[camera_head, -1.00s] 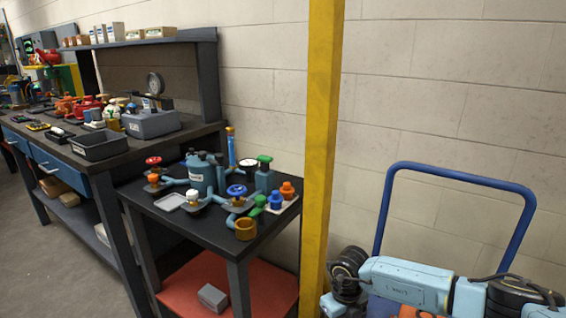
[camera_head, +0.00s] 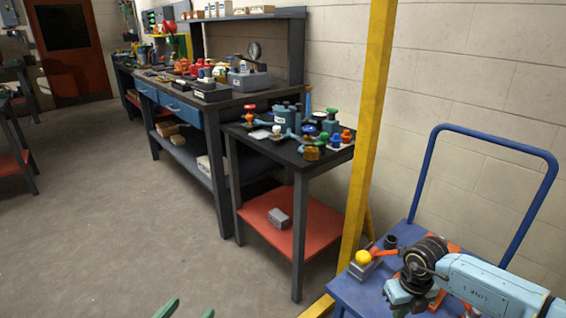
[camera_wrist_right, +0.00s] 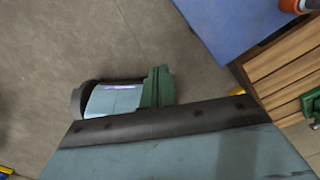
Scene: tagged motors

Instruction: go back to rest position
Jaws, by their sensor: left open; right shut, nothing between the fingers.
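My left gripper (camera_head: 187,312) shows at the bottom edge of the head view as two green fingertips, apart and empty, over bare floor. My light blue right arm (camera_head: 490,285) comes in from the right, over the blue trolley (camera_head: 349,292). Its black wrist joint shows, but its fingertips are hard to make out there. In the right wrist view, green fingers (camera_wrist_right: 158,86) show together above the dark bar, with nothing held.
A yellow post (camera_head: 368,140) stands beside the trolley. A small part with a yellow knob (camera_head: 363,257) sits on the trolley's left end. A side table (camera_head: 325,170) bears several valves and fittings. A long workbench (camera_head: 213,112) stands behind.

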